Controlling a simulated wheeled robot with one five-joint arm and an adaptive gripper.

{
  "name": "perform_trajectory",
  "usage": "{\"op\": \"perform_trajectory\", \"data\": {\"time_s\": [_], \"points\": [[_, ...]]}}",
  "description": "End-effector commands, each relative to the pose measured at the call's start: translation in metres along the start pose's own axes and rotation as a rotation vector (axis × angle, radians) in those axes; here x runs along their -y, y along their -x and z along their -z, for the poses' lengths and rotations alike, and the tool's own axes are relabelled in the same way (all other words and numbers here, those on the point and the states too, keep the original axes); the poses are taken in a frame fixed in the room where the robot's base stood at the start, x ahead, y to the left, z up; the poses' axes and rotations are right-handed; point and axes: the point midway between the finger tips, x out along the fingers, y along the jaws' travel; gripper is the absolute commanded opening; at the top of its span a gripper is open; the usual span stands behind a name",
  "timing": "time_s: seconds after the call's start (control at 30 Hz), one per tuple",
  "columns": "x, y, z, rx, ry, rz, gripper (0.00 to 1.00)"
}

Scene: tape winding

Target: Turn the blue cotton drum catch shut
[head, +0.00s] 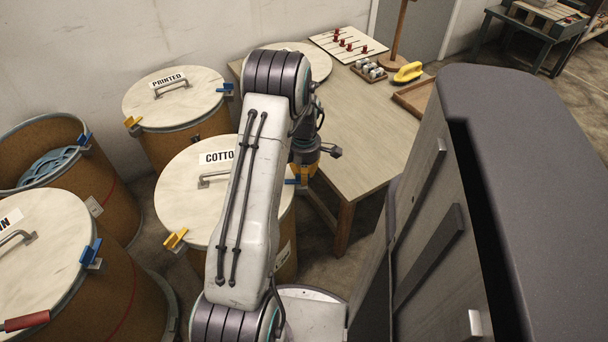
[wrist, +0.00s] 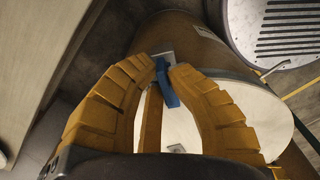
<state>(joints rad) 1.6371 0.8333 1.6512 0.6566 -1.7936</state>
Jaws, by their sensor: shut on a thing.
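The cotton drum (head: 176,207) stands in the middle of the head view, its pale lid on and labelled "COTTO", the rest of the word hidden by my arm. Its blue catch (wrist: 165,82) is on the rim, between my yellow fingertips in the wrist view. My gripper (wrist: 163,66) is shut on the blue catch. In the head view my gripper (head: 303,172) is at the right side of the drum's rim, and only a bit of blue shows there. A yellow catch (head: 175,238) sits on the drum's front left rim.
The printed drum (head: 190,103) stands behind, lid on. An open drum (head: 40,130) and another lidded drum (head: 40,250) stand at left. A wooden table (head: 355,130) with pegs, jars and a yellow-handled tool is close on the right.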

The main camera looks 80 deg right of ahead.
Motion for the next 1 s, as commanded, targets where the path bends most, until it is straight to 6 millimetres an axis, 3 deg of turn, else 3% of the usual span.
{"op": "perform_trajectory", "data": {"time_s": [0.33, 0.67, 1.0], "points": [[0.001, -0.001, 0.000, 0.000, -0.001, 0.001, 0.40], [0.000, 0.004, 0.000, 0.000, -0.001, 0.000, 0.40], [-0.001, 0.054, 0.000, 0.001, -0.001, -0.004, 0.40]]}}
